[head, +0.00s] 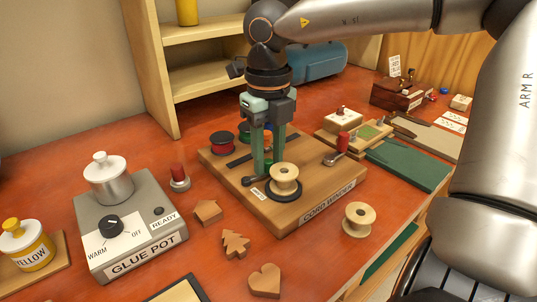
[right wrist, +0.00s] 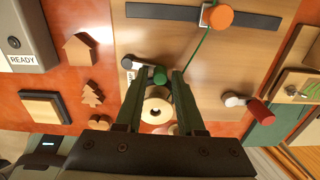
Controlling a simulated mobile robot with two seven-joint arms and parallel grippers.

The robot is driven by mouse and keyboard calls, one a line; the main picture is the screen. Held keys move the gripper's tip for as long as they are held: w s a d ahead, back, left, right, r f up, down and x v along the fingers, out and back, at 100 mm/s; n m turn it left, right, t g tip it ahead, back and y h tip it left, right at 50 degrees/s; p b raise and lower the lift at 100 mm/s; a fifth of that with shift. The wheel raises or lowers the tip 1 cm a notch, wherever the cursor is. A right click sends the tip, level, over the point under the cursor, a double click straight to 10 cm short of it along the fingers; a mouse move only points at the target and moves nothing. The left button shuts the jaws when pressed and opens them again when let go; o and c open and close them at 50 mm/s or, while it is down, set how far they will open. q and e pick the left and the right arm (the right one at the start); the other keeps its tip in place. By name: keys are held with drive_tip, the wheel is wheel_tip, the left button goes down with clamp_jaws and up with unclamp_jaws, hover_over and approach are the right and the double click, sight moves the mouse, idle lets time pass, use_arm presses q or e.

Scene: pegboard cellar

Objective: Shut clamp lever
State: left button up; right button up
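The cord winder board (head: 328,193) lies on the red bench. Near its front left, beside a small label, is a lever with a dark pivot (head: 250,181) and a green handle, which I take as the clamp lever. Its green handle (right wrist: 158,74) shows in the right wrist view. My right gripper (head: 267,168) points down over this lever, its fingers apart on either side of the green handle. Contact cannot be told. A wooden spool (head: 284,178) sits on a dark disc just beside the fingers. My left gripper is not in view.
A red-handled crank (head: 342,143) stands at the board's right. Red (head: 222,142) and green spools stand behind the gripper. A glue pot unit (head: 120,225) is at left; wooden shapes (head: 235,243) and a loose spool (head: 358,219) lie in front. A green cord runs across the board.

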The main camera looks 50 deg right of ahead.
sight(268, 161)
drive_tip(key=shift+o, duration=0.9)
wheel_tip(268, 161, up, 12)
drive_tip(key=p, duration=0.3)
drive_tip(key=shift+r, duration=0.25)
drive_tip(key=shift+s, duration=0.1)
